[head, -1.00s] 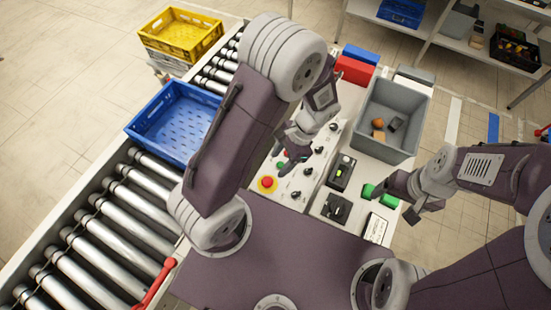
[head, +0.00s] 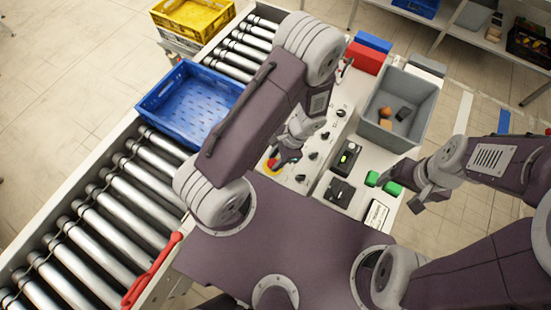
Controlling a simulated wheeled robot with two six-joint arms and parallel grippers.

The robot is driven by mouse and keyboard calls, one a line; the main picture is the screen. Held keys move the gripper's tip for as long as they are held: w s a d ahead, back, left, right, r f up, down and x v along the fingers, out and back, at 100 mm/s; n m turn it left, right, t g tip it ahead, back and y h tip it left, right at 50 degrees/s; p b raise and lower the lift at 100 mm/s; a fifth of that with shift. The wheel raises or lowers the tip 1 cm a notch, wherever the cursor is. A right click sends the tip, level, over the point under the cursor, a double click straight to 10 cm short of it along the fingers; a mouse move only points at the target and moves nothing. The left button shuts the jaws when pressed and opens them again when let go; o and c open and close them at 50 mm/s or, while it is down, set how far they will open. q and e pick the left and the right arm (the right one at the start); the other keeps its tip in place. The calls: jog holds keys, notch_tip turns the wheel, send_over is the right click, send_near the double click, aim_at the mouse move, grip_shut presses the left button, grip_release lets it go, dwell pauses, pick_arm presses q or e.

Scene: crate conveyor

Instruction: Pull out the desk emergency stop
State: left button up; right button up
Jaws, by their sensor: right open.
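The emergency stop is a red mushroom button (head: 271,163) on a yellow disc (head: 267,170), on the pale control panel of the desk. My left gripper (head: 275,161) is right at the button, and its fingers cover part of it. I cannot tell whether the fingers are closed around the button or only beside it.
A grey bin (head: 421,106) with small items stands behind the panel. Black knobs (head: 313,156) and a black device (head: 347,158) are near the button. A blue crate (head: 190,105) sits on the roller conveyor at left, with a red lever (head: 152,270) along its edge.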

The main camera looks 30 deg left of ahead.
pick_arm(q)
grip_shut()
dwell(1.1)
jog(key=shift+r+p, duration=0.55)
jog(key=shift+r, duration=0.2)
jog(key=shift+f, duration=0.1)
jog(key=o, duration=0.9)
grip_release()
jog(key=b+v, duration=0.1)
jog(key=v, duration=0.8)
jog(key=shift+b, duration=0.3)
